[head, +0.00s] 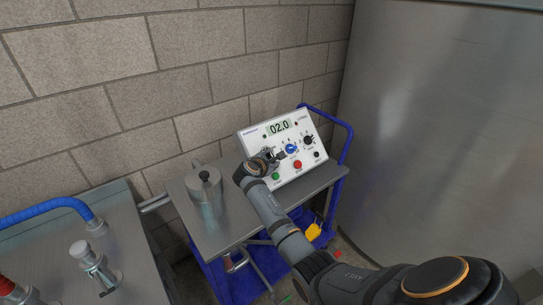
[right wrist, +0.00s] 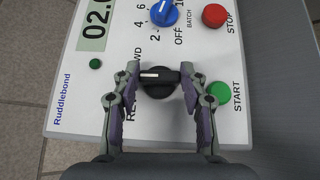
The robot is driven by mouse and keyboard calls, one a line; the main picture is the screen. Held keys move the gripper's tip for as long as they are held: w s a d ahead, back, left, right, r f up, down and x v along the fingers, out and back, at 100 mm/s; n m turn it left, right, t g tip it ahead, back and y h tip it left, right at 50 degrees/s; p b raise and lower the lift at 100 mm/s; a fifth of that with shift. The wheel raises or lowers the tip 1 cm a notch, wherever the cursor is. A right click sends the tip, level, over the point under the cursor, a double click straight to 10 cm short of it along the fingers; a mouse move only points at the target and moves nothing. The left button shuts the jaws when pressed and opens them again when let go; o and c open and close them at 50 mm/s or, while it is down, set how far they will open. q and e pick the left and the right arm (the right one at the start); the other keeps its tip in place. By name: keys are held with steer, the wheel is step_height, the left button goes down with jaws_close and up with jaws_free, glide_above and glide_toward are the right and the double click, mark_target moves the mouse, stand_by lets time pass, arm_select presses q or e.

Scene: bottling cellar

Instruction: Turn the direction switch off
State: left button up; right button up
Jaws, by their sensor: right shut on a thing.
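The direction switch (right wrist: 160,82) is a black knob with a white pointer line on a white control panel (head: 257,136). In the right wrist view the line lies level and points left, toward the side with the partly covered FWD and REV lettering. Any label between those two is hidden by a finger. My right gripper (right wrist: 160,84) is shut on the switch, with one finger at each end of its handle. In the head view the right gripper (head: 270,155) is at the panel's lower left and largely hides the switch. My left gripper is not in view.
Close by are a blue dial (right wrist: 164,12), a red STOP button (right wrist: 214,15) and a green START button (right wrist: 219,91). The display reads 02.0. A steel jug (head: 205,200) stands left of the panel on the cart top (head: 232,225). A large steel tank (head: 440,130) stands right.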

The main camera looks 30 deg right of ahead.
steer(key=shift+m, duration=0.3)
steer(key=o, duration=1.1)
steer(key=shift+o, duration=0.2)
steer(key=v, duration=1.2)
steer(key=shift+w, duration=0.1)
